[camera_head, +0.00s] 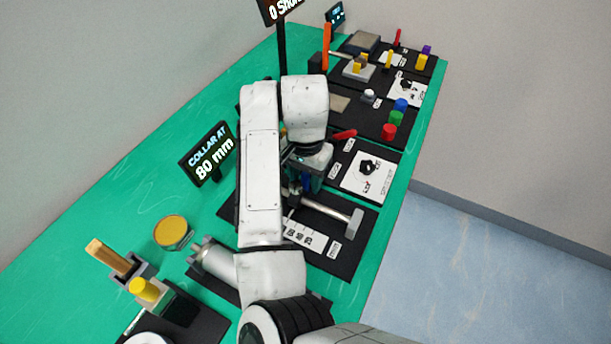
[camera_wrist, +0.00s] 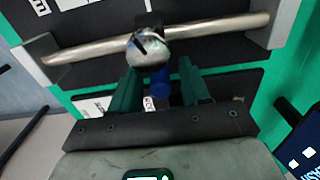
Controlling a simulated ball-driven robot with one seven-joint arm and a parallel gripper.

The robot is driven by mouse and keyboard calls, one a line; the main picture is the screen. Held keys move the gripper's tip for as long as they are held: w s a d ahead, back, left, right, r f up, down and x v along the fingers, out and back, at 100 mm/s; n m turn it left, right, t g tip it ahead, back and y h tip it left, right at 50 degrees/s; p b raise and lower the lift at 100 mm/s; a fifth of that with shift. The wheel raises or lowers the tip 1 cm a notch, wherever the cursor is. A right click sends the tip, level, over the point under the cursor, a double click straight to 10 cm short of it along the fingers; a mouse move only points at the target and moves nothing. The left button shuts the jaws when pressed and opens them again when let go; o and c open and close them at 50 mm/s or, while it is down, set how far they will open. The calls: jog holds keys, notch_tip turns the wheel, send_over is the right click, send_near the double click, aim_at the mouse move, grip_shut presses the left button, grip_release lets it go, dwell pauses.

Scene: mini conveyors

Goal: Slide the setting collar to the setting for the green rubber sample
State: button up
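In the wrist view the setting collar (camera_wrist: 149,50) is a round silver piece with a dark slot, around a metal rod (camera_wrist: 215,28) held by end blocks. A blue knob (camera_wrist: 160,83) shows just below it. My gripper (camera_wrist: 158,70) has its dark green fingers on either side of the knob, with narrow gaps visible; it looks open. In the head view my gripper (camera_head: 306,172) is over the rod's board, and my arm hides most of the collar. A sign (camera_head: 210,154) reads "COLLAR AT 80 mm". A green cylinder (camera_head: 396,118) stands farther back.
A white numbered scale (camera_head: 305,235) lies beside the rod, whose near end block (camera_head: 354,222) stands at right. A white dial panel (camera_head: 368,178) and red (camera_head: 389,132) and blue (camera_head: 401,105) cylinders are farther back. A yellow-topped disc (camera_head: 172,231) sits at left on the green table.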

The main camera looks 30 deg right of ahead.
aim_at(306, 174)
notch_tip(306, 174, up, 11)
jog(key=shift+f+p, duration=0.1)
jog(key=shift+p, duration=0.9)
